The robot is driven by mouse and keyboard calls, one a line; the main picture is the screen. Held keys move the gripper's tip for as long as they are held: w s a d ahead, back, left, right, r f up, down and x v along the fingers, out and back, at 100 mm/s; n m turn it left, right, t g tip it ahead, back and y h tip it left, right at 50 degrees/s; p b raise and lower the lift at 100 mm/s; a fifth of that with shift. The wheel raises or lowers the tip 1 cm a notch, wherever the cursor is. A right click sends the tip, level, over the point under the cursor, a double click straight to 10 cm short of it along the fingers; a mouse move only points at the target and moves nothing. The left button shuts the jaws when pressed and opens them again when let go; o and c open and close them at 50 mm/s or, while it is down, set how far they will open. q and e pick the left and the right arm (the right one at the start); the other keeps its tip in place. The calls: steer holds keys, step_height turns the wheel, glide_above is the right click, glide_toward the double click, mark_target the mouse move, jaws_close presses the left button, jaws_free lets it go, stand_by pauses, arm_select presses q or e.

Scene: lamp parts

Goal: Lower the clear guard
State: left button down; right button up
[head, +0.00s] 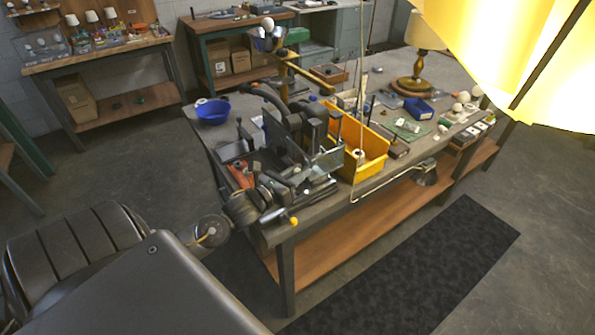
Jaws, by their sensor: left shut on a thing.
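The clear guard (328,161) is a see-through panel at the front of a dark machine (285,140) on the workbench's near left end. It looks raised and tilted, though its edges are hard to make out. My left gripper (300,187) reaches in from the lower left, low in front of the machine, beside the guard. It is shut on what looks like the guard's near edge. The dark parts around the fingertips hide the exact contact. My right gripper is not in view.
A yellow bin (366,150) stands close to the right of the machine. A blue bowl (213,111) sits at its back left. A brass stand (290,68) rises behind. A lamp (412,75) stands farther right. A large yellow shade (520,60) fills the upper right.

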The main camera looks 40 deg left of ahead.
arm_select(q)
steer(key=shift+f, duration=0.4)
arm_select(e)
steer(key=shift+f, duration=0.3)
arm_select(q)
steer(key=c, duration=1.2)
jaws_free()
steer(key=shift+c, duration=0.2)
steer(key=shift+s, duration=0.25)
steer(key=s+a+b, duration=0.1)
steer(key=s+b, duration=0.2)
steer(key=s, duration=0.7)
steer(key=shift+s, duration=0.15)
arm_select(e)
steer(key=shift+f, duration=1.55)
